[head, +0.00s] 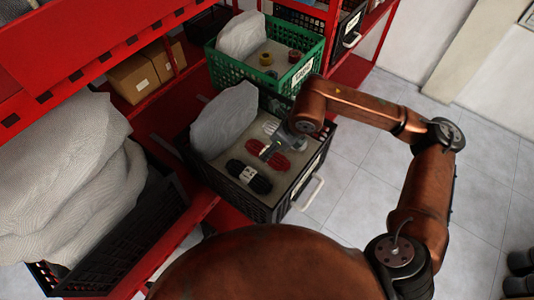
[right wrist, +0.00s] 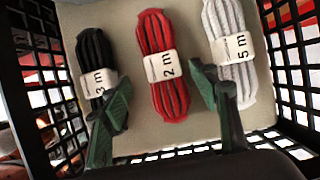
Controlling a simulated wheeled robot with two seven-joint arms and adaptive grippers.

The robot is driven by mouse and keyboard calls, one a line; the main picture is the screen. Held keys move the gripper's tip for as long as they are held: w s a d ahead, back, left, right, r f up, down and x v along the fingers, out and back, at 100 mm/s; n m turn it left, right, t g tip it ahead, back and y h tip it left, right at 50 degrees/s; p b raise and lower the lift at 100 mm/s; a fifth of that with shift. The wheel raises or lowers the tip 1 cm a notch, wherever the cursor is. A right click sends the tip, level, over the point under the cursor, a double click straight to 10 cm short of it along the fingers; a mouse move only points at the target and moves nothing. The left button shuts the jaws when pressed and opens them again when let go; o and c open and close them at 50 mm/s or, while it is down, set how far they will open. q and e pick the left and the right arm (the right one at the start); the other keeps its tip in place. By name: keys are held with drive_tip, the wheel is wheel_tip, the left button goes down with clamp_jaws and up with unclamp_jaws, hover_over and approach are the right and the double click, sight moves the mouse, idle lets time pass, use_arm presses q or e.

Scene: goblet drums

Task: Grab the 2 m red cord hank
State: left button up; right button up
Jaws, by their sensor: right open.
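The red cord hank (right wrist: 155,35) with a white "2 m" band lies in the middle of a black crate's light floor. The left finger overlaps the black hank in the picture; the right finger lies between the red and white hanks. My left gripper is not in view.
A black "3 m" hank (right wrist: 91,48) and a white "5 m" hank (right wrist: 237,52) flank the red one. The black crate (head: 262,212) has perforated walls and holds a grey bag (head: 224,118). A green crate (head: 232,75) stands behind it; red shelving is at left.

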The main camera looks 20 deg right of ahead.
drive_tip(key=x, duration=0.2)
drive_tip(key=p+x, duration=0.1)
drive_tip(key=x, duration=0.1)
drive_tip(key=shift+w+f, duration=0.25)
drive_tip(key=shift+w, duration=0.1)
drive_tip(key=shift+w+f, duration=0.1)
drive_tip(key=shift+f, duration=0.35)
drive_tip(key=shift+f+b, duration=0.25)
drive_tip(key=shift+b, duration=0.2)
drive_tip(key=c, duration=1.3)
drive_tip(key=shift+r, duration=0.1)
